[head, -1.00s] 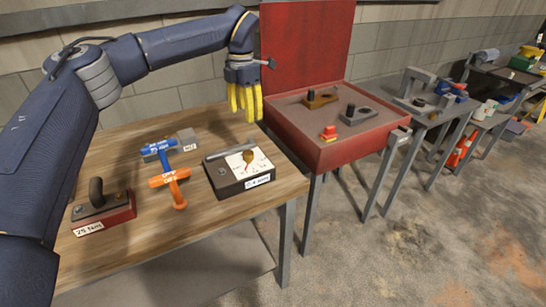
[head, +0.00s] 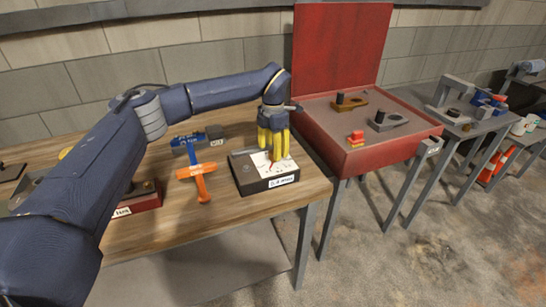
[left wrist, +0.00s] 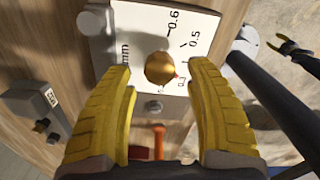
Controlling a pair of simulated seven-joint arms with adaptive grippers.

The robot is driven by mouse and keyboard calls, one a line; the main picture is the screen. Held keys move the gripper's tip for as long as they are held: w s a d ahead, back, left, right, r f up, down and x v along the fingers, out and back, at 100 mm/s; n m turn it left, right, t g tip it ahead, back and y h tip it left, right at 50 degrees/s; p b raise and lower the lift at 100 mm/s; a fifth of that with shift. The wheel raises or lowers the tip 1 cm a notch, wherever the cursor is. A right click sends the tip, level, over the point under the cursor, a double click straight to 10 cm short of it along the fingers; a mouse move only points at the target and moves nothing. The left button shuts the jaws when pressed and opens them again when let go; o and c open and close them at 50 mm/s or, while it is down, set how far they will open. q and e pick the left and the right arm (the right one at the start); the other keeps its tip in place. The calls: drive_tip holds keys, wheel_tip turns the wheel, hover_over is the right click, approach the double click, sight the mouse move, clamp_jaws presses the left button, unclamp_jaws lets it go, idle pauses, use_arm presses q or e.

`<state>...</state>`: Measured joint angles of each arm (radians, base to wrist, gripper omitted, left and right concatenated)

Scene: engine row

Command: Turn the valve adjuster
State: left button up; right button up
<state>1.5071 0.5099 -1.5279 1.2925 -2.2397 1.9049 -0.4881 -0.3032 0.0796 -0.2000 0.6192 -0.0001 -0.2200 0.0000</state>
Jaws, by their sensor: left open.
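The valve adjuster is a dark box (head: 252,183) with a white dial plate and a label, on the wooden bench. In the left wrist view, its brass knob (left wrist: 160,69) stands on the white plate (left wrist: 150,22) beside the marks 0.5 and 0.6. My left gripper (head: 272,155) has yellow fingers, points down over the plate, and is open. In the left wrist view its fingertips (left wrist: 162,82) lie on either side of the knob, with gaps visible.
A blue T-handled tool (head: 190,141) and an orange one (head: 197,172) lie left of the box. A small grey block (head: 214,132) is behind them. An open red case (head: 365,155) stands close on the right. A red-based block (head: 146,201) is partly behind my arm.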

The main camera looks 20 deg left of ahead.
sight(273, 152)
use_arm(q)
drive_tip(key=shift+f, duration=1.7)
drive_tip(key=shift+o, duration=0.3)
clamp_jaws()
